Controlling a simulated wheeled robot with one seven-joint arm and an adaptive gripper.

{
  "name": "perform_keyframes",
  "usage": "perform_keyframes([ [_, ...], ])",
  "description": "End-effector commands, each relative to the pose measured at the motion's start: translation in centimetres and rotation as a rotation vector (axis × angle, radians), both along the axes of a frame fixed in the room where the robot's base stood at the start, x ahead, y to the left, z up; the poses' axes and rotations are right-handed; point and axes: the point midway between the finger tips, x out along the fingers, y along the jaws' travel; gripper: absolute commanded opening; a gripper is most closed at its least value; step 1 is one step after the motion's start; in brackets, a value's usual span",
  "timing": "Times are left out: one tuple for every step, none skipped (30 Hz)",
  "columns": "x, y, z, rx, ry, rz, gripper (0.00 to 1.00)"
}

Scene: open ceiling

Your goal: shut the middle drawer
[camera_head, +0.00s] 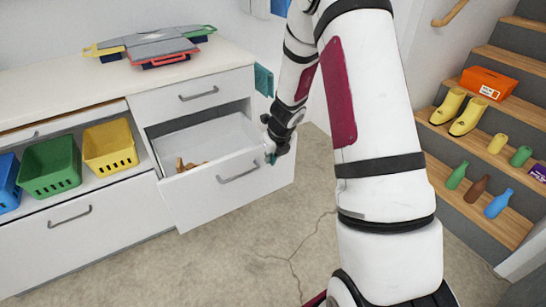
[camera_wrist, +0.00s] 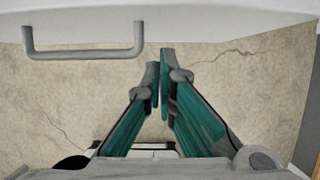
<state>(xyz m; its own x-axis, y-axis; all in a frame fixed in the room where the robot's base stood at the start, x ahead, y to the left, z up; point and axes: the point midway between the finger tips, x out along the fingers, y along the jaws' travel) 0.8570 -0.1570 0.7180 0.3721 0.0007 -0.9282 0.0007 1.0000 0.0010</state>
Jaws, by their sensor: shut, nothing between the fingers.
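The middle drawer (camera_head: 225,185) of the white cabinet is pulled well out, and some small brown items (camera_head: 186,165) lie inside at its left. Its grey bar handle (camera_head: 239,172) is on the white front; a grey handle (camera_wrist: 84,52) also shows at the upper left of the wrist view. My gripper (camera_head: 271,158) is at the right part of the drawer front, near its top edge and right of the handle. In the wrist view my teal fingers (camera_wrist: 159,66) are together and empty, close to the white panel. I cannot tell whether they touch it.
The top drawer (camera_head: 193,98) above is shut. Green (camera_head: 50,167) and yellow (camera_head: 110,147) baskets stand in the open compartment at left. Stairs at right hold yellow boots (camera_head: 468,117), bottles (camera_head: 497,203) and an orange box (camera_head: 486,83). The floor before the drawer is clear.

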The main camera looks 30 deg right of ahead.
Motion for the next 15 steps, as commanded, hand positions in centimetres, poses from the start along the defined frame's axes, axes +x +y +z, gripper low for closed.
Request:
perform_keyframes([
  [0.5, 0.1, 0.2, -0.002, 0.0, 0.003, 0.0],
  [0.8, 0.1, 0.2, -0.004, 0.0, 0.004, 0.0],
  [1.2, 0.1, 0.2, -0.002, 0.001, 0.003, 0.0],
  [1.4, 0.0, 0.1, -0.002, 0.001, 0.002, 0.0],
  [1.7, 0.0, 0.2, -0.002, 0.0, 0.002, 0.0],
  [2.0, 0.0, 0.2, -0.002, 0.0, 0.002, 0.0],
  [2.2, 0.0, 0.2, -0.002, 0.0, 0.002, 0.0],
  [2.3, 0.0, 0.2, -0.002, 0.0, 0.002, 0.0],
  [2.5, 0.0, 0.1, -0.002, 0.001, 0.001, 0.0],
  [2.6, 0.0, 0.1, -0.001, 0.001, 0.002, 0.0],
  [2.6, 0.0, 0.1, -0.001, 0.001, 0.002, 0.0],
  [2.7, 0.0, 0.1, 0.0, 0.001, 0.001, 0.0],
  [2.7, 0.0, 0.1, 0.0, 0.001, 0.001, 0.0],
  [2.7, 0.0, 0.1, 0.0, 0.001, 0.001, 0.0],
  [2.7, 0.0, 0.1, 0.0, 0.001, 0.001, 0.0],
])
